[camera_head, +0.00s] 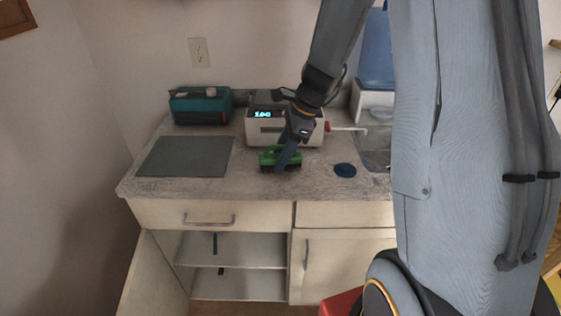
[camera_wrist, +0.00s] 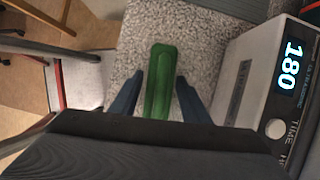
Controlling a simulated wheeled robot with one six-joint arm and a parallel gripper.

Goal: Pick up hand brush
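The hand brush has a green body and dark bristles. In the head view the brush (camera_head: 268,158) lies on the countertop in front of a white device with a lit display. In the wrist view the brush's green top (camera_wrist: 160,80) sits between the two blue fingers of my gripper (camera_wrist: 160,92). Gaps show on both sides of the brush, so the fingers stand apart from it. In the head view my gripper (camera_head: 288,155) reaches down over the brush and covers part of it.
A grey mat (camera_head: 185,157) and a teal box (camera_head: 200,106) lie to the left. A dark blue round item (camera_head: 345,170) and a sink (camera_head: 376,158) are to the right.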

